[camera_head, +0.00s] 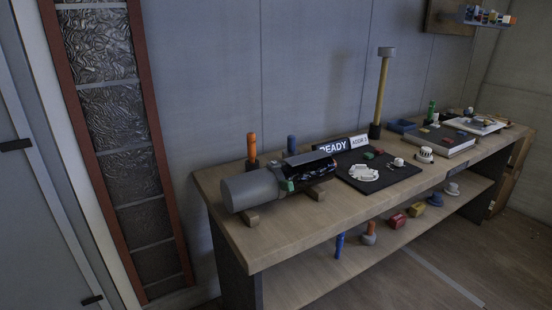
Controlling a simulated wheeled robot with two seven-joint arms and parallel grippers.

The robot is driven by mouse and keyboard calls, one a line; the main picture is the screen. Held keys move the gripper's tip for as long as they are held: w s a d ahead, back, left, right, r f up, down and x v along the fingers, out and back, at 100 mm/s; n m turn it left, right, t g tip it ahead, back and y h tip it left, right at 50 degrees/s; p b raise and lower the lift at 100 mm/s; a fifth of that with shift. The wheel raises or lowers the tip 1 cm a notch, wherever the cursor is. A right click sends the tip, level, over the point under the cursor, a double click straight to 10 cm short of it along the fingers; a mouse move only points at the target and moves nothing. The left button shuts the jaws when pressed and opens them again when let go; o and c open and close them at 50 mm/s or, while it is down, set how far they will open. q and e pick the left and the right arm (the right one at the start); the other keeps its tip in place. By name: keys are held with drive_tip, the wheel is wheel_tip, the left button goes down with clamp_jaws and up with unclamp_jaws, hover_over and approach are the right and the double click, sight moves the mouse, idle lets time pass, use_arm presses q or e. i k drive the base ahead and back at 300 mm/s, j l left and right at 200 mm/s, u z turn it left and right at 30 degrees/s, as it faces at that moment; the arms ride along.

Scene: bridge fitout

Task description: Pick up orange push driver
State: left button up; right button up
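The orange push driver (252,147) appears to be the orange-handled tool standing upright at the back left of the workbench (225,192). It stands in a small dark holder, behind the grey cylinder (252,188). Its lower part is hidden. Neither of my grippers shows in the head view.
A yellow post (381,95) stands farther right. Several small coloured items lie on the lower shelf (300,280). The bench's front left corner is clear.

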sight(251, 136)
drive_tip(key=i+j+z, duration=0.2)
drive_tip(key=i+j, duration=0.2)
drive_tip(key=j, duration=0.2)
drive_tip(key=i+j+z, duration=0.15)
drive_tip(key=j, duration=0.15)
drive_tip(key=i+j+z, duration=0.1)
drive_tip(key=j, duration=0.25)
drive_tip(key=i+j+z, duration=0.1)
drive_tip(key=i+j, duration=0.15)
drive_tip(key=i+j+z, duration=0.1)
drive_tip(key=j, duration=0.35)
drive_tip(key=i+j+z, duration=0.1)
drive_tip(key=j, duration=0.25)
drive_tip(key=i+j+z, duration=0.1)
drive_tip(key=j, duration=0.3)
drive_tip(key=i, duration=0.05)
